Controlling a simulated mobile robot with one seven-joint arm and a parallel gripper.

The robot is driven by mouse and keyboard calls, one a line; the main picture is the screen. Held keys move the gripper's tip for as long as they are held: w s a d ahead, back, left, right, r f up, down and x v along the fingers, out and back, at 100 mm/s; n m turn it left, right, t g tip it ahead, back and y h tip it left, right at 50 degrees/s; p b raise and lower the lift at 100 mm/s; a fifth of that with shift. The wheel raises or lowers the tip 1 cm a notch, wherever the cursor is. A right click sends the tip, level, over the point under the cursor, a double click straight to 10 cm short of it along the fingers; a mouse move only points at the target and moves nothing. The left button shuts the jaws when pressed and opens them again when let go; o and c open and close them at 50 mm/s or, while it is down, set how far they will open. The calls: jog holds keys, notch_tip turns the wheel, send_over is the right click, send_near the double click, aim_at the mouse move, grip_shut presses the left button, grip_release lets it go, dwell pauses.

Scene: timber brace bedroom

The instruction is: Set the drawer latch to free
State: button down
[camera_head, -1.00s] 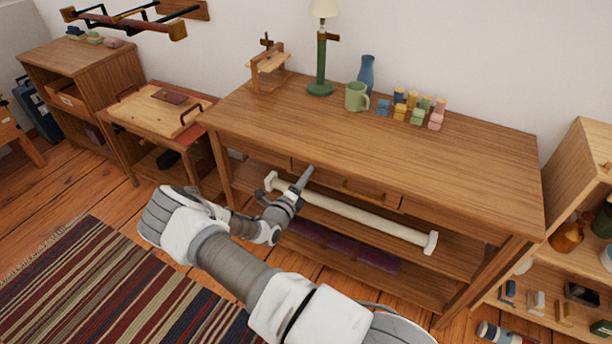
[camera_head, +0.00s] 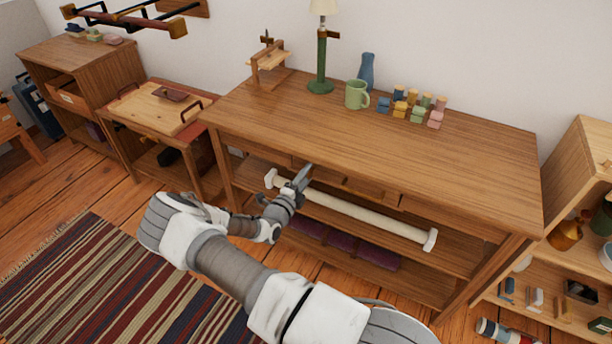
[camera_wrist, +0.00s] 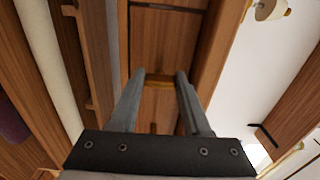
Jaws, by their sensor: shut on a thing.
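The wooden desk (camera_head: 370,135) has a drawer front (camera_head: 388,197) under its top, and this drawer front also fills the middle of the wrist view (camera_wrist: 165,45). My gripper (camera_head: 303,172) is at the front of the desk, just below the top's front edge. In the wrist view my gripper (camera_wrist: 166,78) has its two fingers on either side of a small brass-coloured bar, which looks like the drawer latch (camera_wrist: 159,79). It is shut on this bar. The latch is too small and hidden to make out in the head view, and its setting cannot be told.
A white rod (camera_head: 350,212) runs below the drawers, close to my gripper. A green mug (camera_head: 356,95), a blue vase (camera_head: 366,72), a lamp (camera_head: 320,60) and several small coloured pieces stand on the desk. A striped rug (camera_head: 75,275) lies on the floor.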

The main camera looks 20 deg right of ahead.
jog(key=shift+c, duration=1.8)
grip_release()
jog(key=p+v, duration=0.2)
jog(key=v, duration=1.5)
jog(key=shift+s, duration=0.2)
jog(key=shift+a, duration=0.15)
